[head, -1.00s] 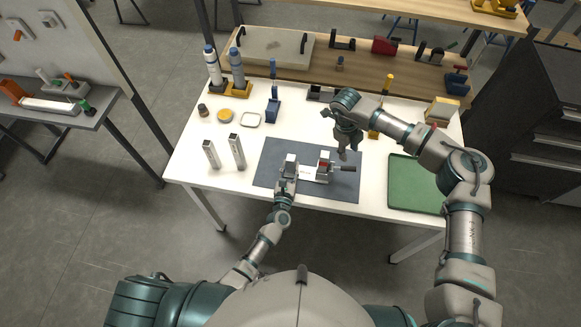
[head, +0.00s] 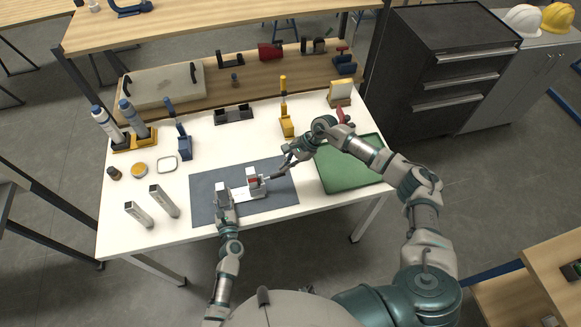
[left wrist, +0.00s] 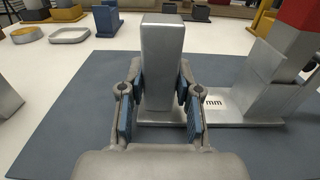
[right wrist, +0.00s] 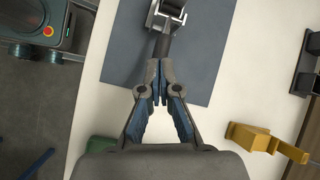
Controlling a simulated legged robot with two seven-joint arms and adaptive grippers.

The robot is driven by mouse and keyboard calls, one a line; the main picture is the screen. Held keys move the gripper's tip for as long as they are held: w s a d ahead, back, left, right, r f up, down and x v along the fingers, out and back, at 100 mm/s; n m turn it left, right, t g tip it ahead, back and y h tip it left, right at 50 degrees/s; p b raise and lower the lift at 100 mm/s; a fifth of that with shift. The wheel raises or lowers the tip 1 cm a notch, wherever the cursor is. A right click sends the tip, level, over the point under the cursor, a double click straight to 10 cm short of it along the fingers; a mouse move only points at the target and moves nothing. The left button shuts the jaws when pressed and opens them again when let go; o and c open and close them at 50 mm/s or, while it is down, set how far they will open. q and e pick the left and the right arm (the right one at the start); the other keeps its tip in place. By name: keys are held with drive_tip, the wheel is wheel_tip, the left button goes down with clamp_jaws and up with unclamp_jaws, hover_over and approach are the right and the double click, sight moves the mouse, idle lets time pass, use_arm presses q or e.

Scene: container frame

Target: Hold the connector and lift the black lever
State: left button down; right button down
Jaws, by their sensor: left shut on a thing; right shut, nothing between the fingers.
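The connector is a pale base plate (head: 241,193) with two grey metal blocks, lying on the dark mat. My left gripper (head: 223,200) is shut on the connector's left block (left wrist: 162,60), one finger on each side in the left wrist view. The right block (head: 254,181) carries a red part on top in the left wrist view (left wrist: 300,14). The black lever (head: 275,177) sticks out from the right block, also seen in the right wrist view (right wrist: 162,45). My right gripper (right wrist: 160,72) is shut and empty, its fingertips at the lever's outer end; contact is unclear.
The dark mat (head: 203,212) lies on the white table. A green tray (head: 340,180) is to the right, under my right arm. Two upright metal bars (head: 163,201) stand left of the mat. A yellow-based tool (head: 286,125) and a blue holder (head: 184,148) stand behind.

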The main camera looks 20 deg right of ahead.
drive_tip(key=w+d+n+t+y, duration=0.1)
drive_tip(key=d+n+t, duration=0.3)
drive_tip(key=d, duration=0.6)
drive_tip(key=shift+w+d+r+n+y, duration=0.15)
drive_tip(key=shift+w+d+n+y, duration=0.15)
drive_tip(key=shift+n, duration=0.2)
drive_tip(key=x, duration=1)
drive_tip(key=shift+s+a, duration=0.1)
drive_tip(key=shift+a, duration=0.1)
drive_tip(key=s, duration=0.1)
drive_tip(key=s+r, duration=0.1)
drive_tip(key=shift+s+a+r, duration=0.25)
drive_tip(key=shift+a+r, duration=0.05)
drive_tip(key=shift+a, duration=0.1)
drive_tip(key=shift+s+a+r, duration=0.15)
drive_tip(key=shift+s+r, duration=0.05)
drive_tip(key=shift+s, duration=0.15)
drive_tip(key=shift+r, duration=0.15)
drive_tip(key=shift+a+r+h, duration=0.25)
drive_tip(key=shift+r+h, duration=0.2)
drive_tip(key=shift+h, duration=0.05)
